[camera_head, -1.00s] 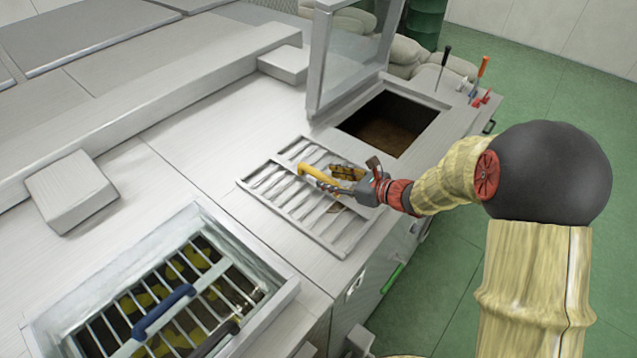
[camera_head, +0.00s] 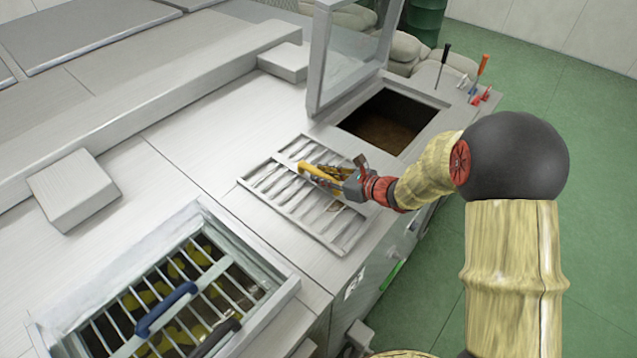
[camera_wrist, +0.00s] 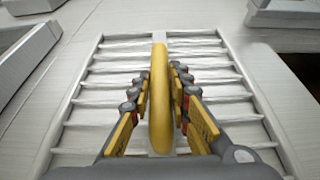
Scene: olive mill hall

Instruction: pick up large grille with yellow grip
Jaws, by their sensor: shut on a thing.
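The large grille (camera_head: 330,231) is a pale metal frame with several slats. It lies flat on the light metal worktop, and also shows in the wrist view (camera_wrist: 100,92). Its yellow grip (camera_head: 312,170) runs along its middle and stands upright between my fingers in the wrist view (camera_wrist: 160,75). My gripper (camera_head: 325,178) is over the grille with its fingers on both sides of the grip, shut on it. In the wrist view my gripper (camera_wrist: 161,95) straddles the bar. The grille's near middle is partly hidden by my gripper.
An open hatch (camera_head: 432,105) with a raised clear lid (camera_head: 345,60) lies behind the grille. A basin with a barred grate and blue handle (camera_head: 165,308) is at front left. Small tools (camera_head: 482,75) stand at the back right corner. A grey block (camera_head: 72,190) sits left.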

